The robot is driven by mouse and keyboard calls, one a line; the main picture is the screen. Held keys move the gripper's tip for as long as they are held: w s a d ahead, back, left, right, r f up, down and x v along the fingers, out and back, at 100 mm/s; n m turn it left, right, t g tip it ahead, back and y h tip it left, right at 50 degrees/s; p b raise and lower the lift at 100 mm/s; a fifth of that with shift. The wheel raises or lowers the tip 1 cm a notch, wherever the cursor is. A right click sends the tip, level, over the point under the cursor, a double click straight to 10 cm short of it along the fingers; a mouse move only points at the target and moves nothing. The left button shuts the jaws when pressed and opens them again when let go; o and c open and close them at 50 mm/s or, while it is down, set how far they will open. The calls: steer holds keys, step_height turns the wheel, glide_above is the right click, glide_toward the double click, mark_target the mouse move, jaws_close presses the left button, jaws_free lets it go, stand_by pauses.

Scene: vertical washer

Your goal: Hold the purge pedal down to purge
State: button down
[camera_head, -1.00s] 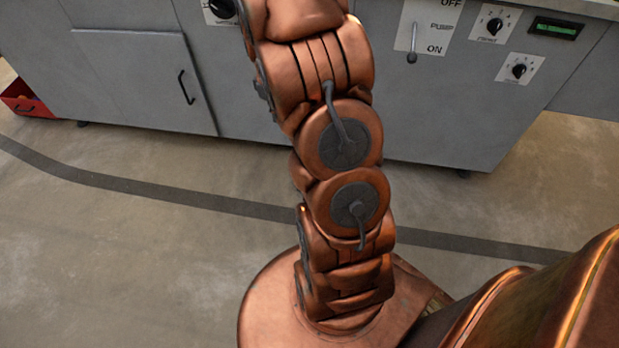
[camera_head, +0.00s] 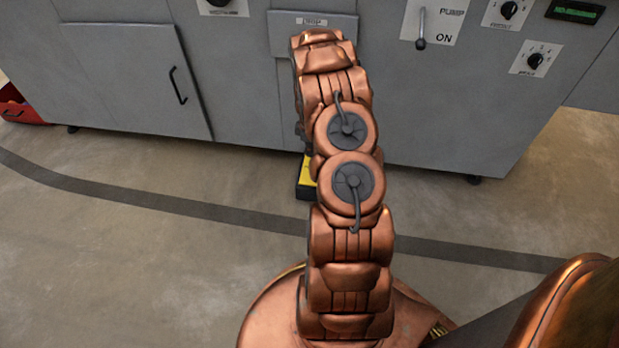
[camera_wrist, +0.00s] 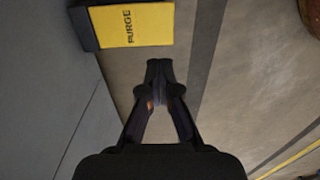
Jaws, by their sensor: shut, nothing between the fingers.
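The purge pedal (camera_wrist: 135,25) has a yellow top lettered PURGE and a dark body, and lies near the floor at the foot of the machine. In the head view the pedal (camera_head: 307,178) is mostly hidden behind my arm. My gripper (camera_wrist: 159,68) is shut and empty in the wrist view. Its tips are apart from the pedal in the picture, just below and right of the yellow face. In the head view my gripper is hidden behind my arm.
The grey machine (camera_head: 240,110) stands along the back, with a pump switch (camera_head: 421,30) and dials at the upper right. A red bin (camera_head: 18,105) sits at the far left. A dark stripe (camera_head: 180,208) crosses the open concrete floor.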

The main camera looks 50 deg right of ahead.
step_height(320, 180, down, 14)
steer(key=b, duration=0.5)
stand_by(0.3)
